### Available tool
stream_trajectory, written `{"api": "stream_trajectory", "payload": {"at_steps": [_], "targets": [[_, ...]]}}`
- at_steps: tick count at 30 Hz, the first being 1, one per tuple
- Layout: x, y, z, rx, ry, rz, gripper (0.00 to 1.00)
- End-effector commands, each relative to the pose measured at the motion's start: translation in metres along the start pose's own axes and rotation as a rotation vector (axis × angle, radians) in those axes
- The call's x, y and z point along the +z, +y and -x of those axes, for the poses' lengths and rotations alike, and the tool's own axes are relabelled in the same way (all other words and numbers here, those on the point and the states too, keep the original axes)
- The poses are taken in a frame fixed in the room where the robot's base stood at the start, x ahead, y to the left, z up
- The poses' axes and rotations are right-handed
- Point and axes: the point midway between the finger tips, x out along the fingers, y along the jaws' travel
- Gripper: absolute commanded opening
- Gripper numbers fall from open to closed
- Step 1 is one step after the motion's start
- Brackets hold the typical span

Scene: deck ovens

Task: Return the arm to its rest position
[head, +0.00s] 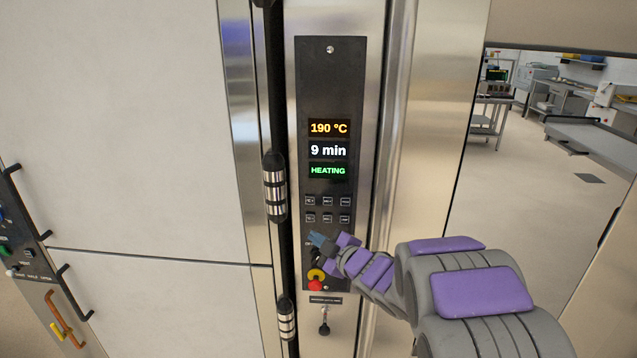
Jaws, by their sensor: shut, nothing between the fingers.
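My gripper (322,241) is shut and empty, at the end of my grey and purple arm, which reaches in from the lower right. In the head view its tip is in front of the lower part of the black oven control panel (331,90), below the rows of small buttons (328,209). It hides part of the panel there. Whether it touches the panel I cannot tell. The display (328,150) reads 190 °C, 9 min and HEATING.
A red knob on a yellow base (316,282) sits just below my gripper, with a small lever (324,326) lower down. A black vertical bar (275,120) runs left of the panel. Open floor (530,180) and steel tables (590,138) show at the right.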

Motion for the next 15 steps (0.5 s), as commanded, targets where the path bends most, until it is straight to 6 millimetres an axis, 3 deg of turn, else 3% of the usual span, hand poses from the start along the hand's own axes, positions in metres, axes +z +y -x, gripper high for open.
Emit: {"api": "stream_trajectory", "payload": {"at_steps": [5, 8, 11, 15], "targets": [[0.038, 0.024, 0.043, 0.038, -0.291, -0.08, 0.0], [0.059, 0.03, 0.081, 0.062, -0.473, -0.162, 0.0], [0.075, 0.029, 0.124, 0.081, -0.648, -0.26, 0.0], [0.087, 0.011, 0.189, 0.094, -0.877, -0.422, 0.0]]}}
